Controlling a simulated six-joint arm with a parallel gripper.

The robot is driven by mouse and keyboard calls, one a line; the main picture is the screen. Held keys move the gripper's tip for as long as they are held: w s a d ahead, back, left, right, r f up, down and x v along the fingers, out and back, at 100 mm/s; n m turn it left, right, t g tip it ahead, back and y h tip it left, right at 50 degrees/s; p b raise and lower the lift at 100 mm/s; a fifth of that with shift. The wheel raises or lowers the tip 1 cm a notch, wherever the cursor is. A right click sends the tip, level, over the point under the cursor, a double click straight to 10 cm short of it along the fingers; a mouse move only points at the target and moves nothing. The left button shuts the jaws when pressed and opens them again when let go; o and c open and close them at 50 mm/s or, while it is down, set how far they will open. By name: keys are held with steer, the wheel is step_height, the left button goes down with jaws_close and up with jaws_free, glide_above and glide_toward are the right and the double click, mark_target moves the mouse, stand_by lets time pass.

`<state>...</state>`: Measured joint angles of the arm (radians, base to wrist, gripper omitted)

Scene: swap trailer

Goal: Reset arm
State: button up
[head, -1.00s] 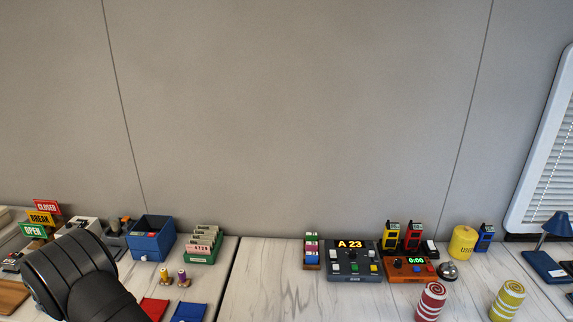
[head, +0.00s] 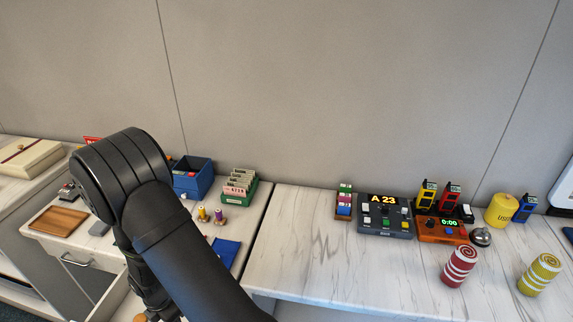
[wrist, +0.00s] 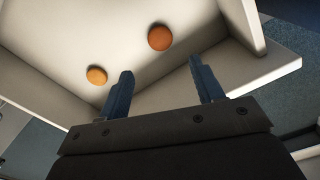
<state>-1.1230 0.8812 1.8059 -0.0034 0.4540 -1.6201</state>
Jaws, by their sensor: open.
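My gripper (wrist: 164,84) is open in the wrist view, its two blue fingers apart with nothing between them. Beyond the fingertips is a pale, open drawer or box (wrist: 60,40) holding two round orange discs, a larger one (wrist: 160,38) and a smaller one (wrist: 96,75). The fingers reach over its near wall; I cannot tell whether they touch it. In the head view my black arm bends down at the left, and its lower end is partly hidden by its own link. An open drawer (head: 108,306) shows beside it at the bottom edge.
A blue bin (head: 192,180), a green card box (head: 240,187) and two spools stand behind my arm. To the right are a grey panel reading A 23 (head: 386,216), an orange timer (head: 441,229), a bell and two striped cylinders. The counter's middle (head: 310,235) is clear.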

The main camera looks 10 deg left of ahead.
step_height(320, 180, down, 10)
steer(key=shift+f, duration=0.2)
step_height(320, 180, up, 4)
steer(key=shift+w+d+r, duration=0.1)
steer(key=shift+d+r, duration=0.05)
steer(key=shift+r, duration=0.1)
steer(key=w+d+r, duration=0.6)
steer(key=d+r, duration=0.1)
steer(key=d, duration=0.3)
step_height(320, 180, up, 21)
steer(key=w, duration=0.1)
steer(key=shift+d, duration=0.25)
stand_by(0.4)
steer(key=shift+w, duration=0.1)
